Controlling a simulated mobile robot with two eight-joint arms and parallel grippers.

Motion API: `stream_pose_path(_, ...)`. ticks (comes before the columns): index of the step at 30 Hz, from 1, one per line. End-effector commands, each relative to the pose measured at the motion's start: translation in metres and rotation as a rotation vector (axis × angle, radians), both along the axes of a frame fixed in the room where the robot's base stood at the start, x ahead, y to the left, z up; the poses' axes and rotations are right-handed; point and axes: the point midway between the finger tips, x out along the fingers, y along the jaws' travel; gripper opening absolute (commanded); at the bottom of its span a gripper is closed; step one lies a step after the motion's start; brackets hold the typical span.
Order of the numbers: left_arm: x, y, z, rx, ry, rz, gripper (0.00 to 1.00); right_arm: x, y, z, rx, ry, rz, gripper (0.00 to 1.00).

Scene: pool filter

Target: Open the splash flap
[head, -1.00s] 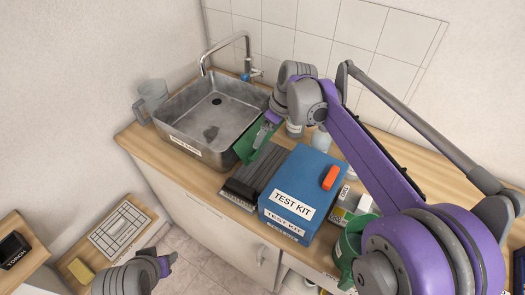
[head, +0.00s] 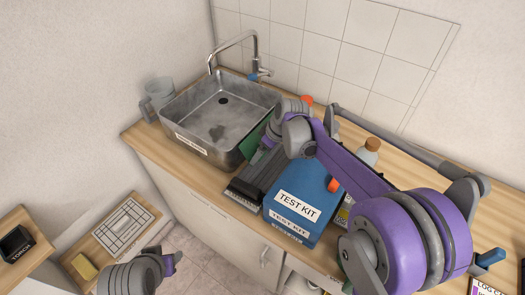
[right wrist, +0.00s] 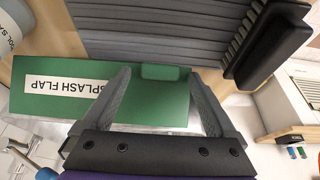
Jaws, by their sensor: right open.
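The splash flap (right wrist: 90,92) is a green plate with a white "SPLASH FLAP" label, lying below the grey slatted panel (right wrist: 150,35) in the right wrist view. A small raised green tab (right wrist: 165,72) sits at its edge nearest the slats. My right gripper (right wrist: 160,82) is open, its fingers to either side of the tab, with nothing clearly between them. In the head view the flap (head: 251,143) stands tilted between the sink and the slatted panel, and my right wrist hides part of it. My left gripper (head: 172,262) is low at left, away from the counter; its jaws are unclear.
A steel sink (head: 190,125) is left of the flap. A blue test kit box (head: 298,190) stands close right of the slatted panel, under my right arm. An orange-capped bottle (head: 367,152) is behind that arm.

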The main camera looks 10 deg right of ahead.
Motion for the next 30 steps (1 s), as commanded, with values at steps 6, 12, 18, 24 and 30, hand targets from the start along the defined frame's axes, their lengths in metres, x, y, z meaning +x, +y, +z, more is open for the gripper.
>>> stream_pose_path(6, 0.0, 0.0, 0.0, 0.0, 0.0, 0.0, 0.5, 0.0002, 0.0002, -0.0006, 0.0, 0.0, 0.0, 0.93)
stream_pose_path(12, 0.0, 0.0, 0.0, 0.0, 0.0, 0.0, 0.5, 0.0002, 0.0001, -0.0005, 0.0, 0.0, 0.0, 0.62)
stream_pose_path(18, 0.0, 0.0, 0.0, 0.0, 0.0, 0.0, 0.5, 0.0002, 0.0, -0.0004, -0.001, 0.001, 0.0, 0.26)
stream_pose_path(24, 0.0, 0.0, 0.0, 0.0, 0.0, 0.0, 0.5, 0.0002, 0.0, -0.0003, 0.0, 0.0, 0.0, 0.0)
stream_pose_path(30, 0.0, 0.0, 0.0001, 0.0, 0.0, 0.0, 0.5, 0.0002, -0.0001, -0.0003, 0.0, 0.001, -0.001, 0.0)
